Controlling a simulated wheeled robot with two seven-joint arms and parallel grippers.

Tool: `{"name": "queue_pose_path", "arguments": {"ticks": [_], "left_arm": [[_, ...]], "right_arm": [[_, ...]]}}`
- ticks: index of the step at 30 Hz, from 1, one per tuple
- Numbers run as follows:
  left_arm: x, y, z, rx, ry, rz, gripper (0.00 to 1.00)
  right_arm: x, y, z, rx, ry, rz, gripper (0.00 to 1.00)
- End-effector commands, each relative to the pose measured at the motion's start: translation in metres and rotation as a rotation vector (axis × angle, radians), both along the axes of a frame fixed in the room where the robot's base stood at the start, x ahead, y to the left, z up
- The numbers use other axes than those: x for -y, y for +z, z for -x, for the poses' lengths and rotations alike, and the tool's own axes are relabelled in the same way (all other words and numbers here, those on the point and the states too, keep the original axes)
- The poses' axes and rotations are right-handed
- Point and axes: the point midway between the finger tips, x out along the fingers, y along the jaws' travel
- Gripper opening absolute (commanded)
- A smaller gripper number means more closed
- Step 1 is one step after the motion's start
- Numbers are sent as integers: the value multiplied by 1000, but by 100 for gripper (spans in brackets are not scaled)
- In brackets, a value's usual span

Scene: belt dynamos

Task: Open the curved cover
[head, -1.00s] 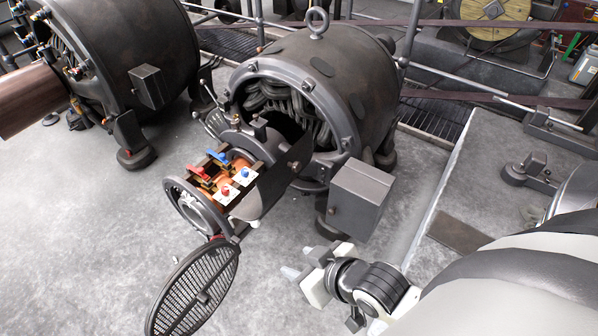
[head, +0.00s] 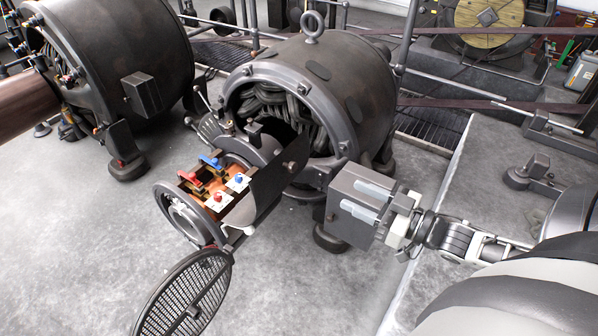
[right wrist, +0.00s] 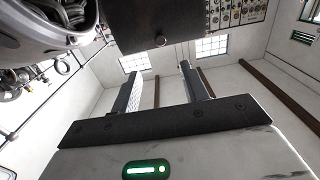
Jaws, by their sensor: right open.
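The dark curved cover (head: 278,182) is a bent plate on the dynamo's front end, beside the red and blue terminals (head: 228,190). It stands on the right side of the terminals, which lie exposed from above. A small round knob (head: 290,166) sits on its outer face. My left gripper is out of view.
A grey box (head: 345,222) on the dynamo's side lies behind my right fingers in the head view. A round mesh cover (head: 185,298) hangs open at the lower left. A second dynamo (head: 110,70) stands at left. Floor between them is clear.

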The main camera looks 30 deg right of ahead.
Motion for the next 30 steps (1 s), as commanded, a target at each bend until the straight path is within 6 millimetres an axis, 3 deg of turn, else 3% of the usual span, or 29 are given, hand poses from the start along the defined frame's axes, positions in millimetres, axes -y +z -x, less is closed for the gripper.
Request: {"name": "queue_pose_path", "arguments": {"ticks": [18,24,30], "left_arm": [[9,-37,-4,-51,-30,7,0],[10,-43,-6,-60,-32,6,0],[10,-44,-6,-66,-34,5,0]], "right_arm": [[-48,0,-114,4,0,1,45],[-55,0,-132,0,0,1,45],[-57,0,-136,-1,0,0,45]]}}
